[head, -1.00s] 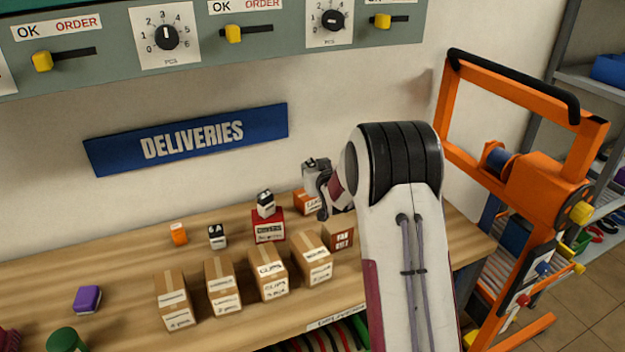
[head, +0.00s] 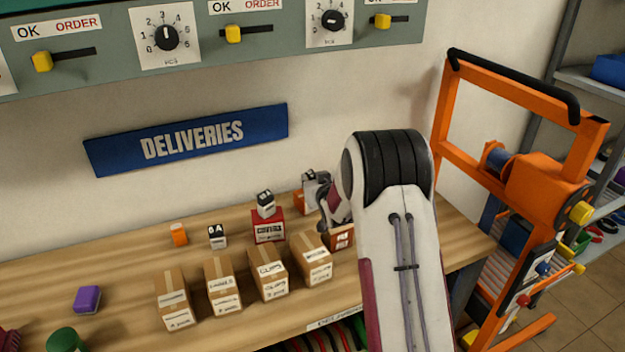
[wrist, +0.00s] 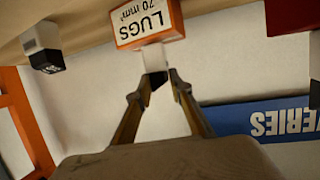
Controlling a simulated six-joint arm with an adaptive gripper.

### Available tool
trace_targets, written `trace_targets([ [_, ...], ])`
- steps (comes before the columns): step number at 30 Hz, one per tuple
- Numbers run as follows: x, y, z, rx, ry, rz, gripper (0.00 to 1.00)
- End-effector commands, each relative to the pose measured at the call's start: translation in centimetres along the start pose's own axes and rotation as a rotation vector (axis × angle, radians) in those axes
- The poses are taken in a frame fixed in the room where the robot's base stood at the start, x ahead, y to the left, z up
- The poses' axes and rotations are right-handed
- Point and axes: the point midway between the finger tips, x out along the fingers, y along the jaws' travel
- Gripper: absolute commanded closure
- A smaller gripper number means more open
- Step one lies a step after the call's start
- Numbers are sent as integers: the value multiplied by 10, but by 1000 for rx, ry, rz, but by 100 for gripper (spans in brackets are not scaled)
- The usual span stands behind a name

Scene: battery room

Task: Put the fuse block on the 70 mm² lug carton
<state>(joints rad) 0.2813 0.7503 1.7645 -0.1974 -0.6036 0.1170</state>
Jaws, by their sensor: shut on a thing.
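The 70 mm² lug carton (wrist: 135,30) is orange with a white label and shows upside down at the top of the wrist view. In the head view the carton (head: 299,203) stands at the back of the bench, partly hidden by my arm. My gripper (wrist: 163,80) is shut on the fuse block (wrist: 154,58), a small white block with a dark end at the fingertips. The block's white end is at the carton's upper side; I cannot tell whether it touches. In the head view the fuse block (head: 309,179) shows above the carton, beside my gripper (head: 324,192).
A red carton (head: 269,231) bearing a black-and-white block (head: 265,204) stands to the left. Several brown cartons (head: 222,289) line the front. Another white-and-black block (wrist: 43,47) stands apart in the wrist view. An orange lift frame (head: 525,80) is at the right.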

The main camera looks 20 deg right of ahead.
Motion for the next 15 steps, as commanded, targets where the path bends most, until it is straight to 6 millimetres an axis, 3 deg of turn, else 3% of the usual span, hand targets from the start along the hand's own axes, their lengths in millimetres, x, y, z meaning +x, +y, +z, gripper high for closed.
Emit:
trace_targets([
  [6,1,0,2,0,0,0,100],
  [7,1,0,2,0,0,0,72],
  [8,1,0,2,0,0,0,64],
  [15,1,0,2,0,0,0,63],
])
